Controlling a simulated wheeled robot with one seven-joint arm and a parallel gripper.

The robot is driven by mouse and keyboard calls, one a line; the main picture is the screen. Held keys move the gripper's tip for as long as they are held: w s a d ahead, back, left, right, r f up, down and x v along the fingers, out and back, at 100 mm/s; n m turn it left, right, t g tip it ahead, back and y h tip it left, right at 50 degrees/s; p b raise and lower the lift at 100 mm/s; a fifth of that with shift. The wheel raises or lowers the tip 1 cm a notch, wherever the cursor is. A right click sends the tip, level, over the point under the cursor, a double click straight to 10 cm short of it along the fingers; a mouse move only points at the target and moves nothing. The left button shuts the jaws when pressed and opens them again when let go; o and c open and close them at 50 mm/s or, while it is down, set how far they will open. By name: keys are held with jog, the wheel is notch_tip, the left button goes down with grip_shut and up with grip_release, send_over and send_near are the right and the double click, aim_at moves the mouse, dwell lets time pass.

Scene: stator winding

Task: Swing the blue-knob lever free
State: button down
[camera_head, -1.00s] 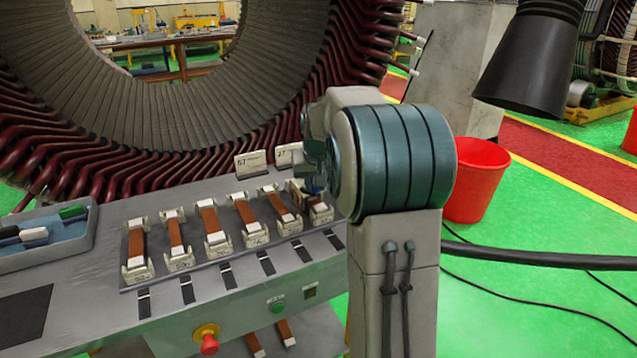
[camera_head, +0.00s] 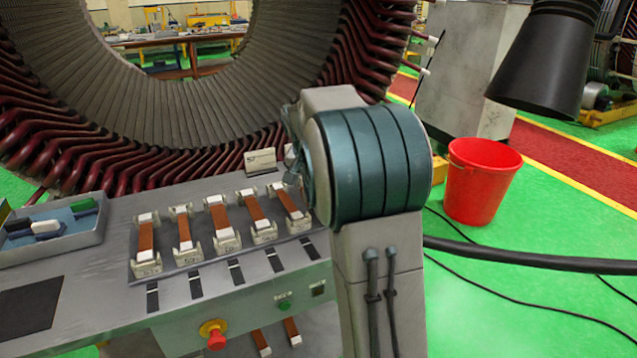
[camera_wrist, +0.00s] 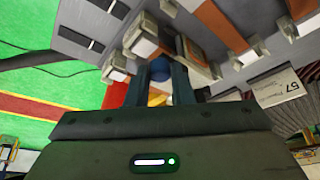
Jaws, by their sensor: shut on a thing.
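The blue knob (camera_wrist: 161,68) of the lever shows in the wrist view, between my two dark fingers. My gripper (camera_wrist: 160,75) is shut on it. The lever's arm is mostly hidden behind the knob and fingers. A pale clamp block with a brown bar (camera_wrist: 204,52) lies just right of the fingers. In the head view, my arm hides the knob and my gripper at the right end of the row of brown bars (camera_head: 217,222).
A tray with a green and a white piece (camera_head: 100,238) is at the bench's left. The big stator ring (camera_head: 150,120) stands behind the bench. A red bucket (camera_head: 475,190) and a black hose are on the green floor at right. A number card (camera_head: 260,160) stands behind the row.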

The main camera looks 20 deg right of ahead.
jog(key=c, duration=1.3)
grip_release()
jog(key=shift+o, duration=0.2)
jog(key=v, duration=1.3)
jog(key=shift+r, duration=0.45)
jog(key=s+a+f+n+y+p, duration=0.1)
jog(key=s+a+f+n, duration=0.2)
jog(key=s, duration=0.5)
jog(key=s+a+f+n+y+p, duration=0.1)
jog(key=s+a+f+n+p, duration=0.1)
jog(key=s+f, duration=0.3)
jog(key=s+a+f+n+y+p, duration=0.1)
jog(key=s+a+f+n, duration=0.2)
jog(key=s, duration=1)
jog(key=shift+s+a+f+n+g, duration=0.2)
jog(key=shift+a+f+n+g, duration=0.1)
jog(key=shift+a+f, duration=0.55)
